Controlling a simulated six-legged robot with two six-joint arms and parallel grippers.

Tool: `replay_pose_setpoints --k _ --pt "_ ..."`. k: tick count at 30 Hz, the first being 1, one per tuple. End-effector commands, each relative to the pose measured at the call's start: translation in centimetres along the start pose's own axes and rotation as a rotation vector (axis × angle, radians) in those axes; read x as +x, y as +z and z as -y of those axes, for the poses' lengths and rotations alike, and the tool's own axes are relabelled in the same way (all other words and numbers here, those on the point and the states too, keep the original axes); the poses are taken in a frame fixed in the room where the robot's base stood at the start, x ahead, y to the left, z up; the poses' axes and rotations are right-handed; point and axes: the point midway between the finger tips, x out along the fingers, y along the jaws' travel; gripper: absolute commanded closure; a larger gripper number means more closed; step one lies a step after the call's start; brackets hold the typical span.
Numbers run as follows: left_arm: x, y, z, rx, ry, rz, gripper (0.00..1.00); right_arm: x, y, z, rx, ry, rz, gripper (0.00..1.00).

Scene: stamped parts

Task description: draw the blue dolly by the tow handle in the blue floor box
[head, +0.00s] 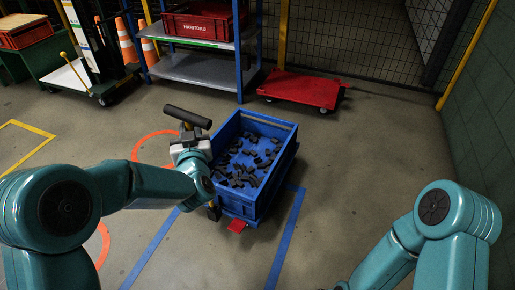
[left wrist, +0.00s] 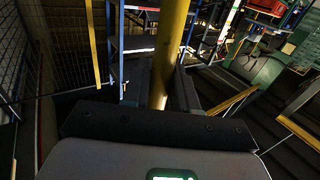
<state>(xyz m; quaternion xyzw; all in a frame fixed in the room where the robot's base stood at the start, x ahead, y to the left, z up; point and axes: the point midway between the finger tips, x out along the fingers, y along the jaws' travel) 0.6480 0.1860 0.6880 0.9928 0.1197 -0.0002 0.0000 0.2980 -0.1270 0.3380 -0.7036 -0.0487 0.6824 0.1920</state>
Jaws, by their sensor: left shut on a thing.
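The blue dolly carries a deep blue crate (head: 260,205) with several black stamped parts (head: 245,160) in it; the crate hides most of the dolly. The tow handle has a black cross grip (head: 188,116) at the crate's left side, and its yellow post shows large in the left wrist view (left wrist: 172,45). My left gripper (head: 187,140) is shut on the tow handle just below the grip. Blue floor lines (head: 287,240) run toward me from the dolly; the crate hides the box's far part. My right arm shows at the right, its gripper out of view.
A red dolly (head: 303,90) stands behind, by the mesh fence (head: 350,40). A shelf rack (head: 205,72) with a red crate (head: 200,22) and orange cones (head: 127,42) stand at the back left.

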Motion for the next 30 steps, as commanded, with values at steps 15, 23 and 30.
replay_pose_setpoints --k 15,23,30 --pt "-0.4 -0.2 -0.4 0.0 0.0 -0.007 1.0 0.1 0.0 0.0 0.0 0.0 0.0 0.11" --pt "-1.2 -0.1 -1.6 -0.001 0.002 -0.004 1.0 0.2 0.0 -0.1 0.0 0.0 0.0 0.11" --pt "-2.0 -0.1 -2.8 -0.003 0.003 -0.003 1.0 0.3 0.0 -0.1 0.0 0.0 0.0 0.11"
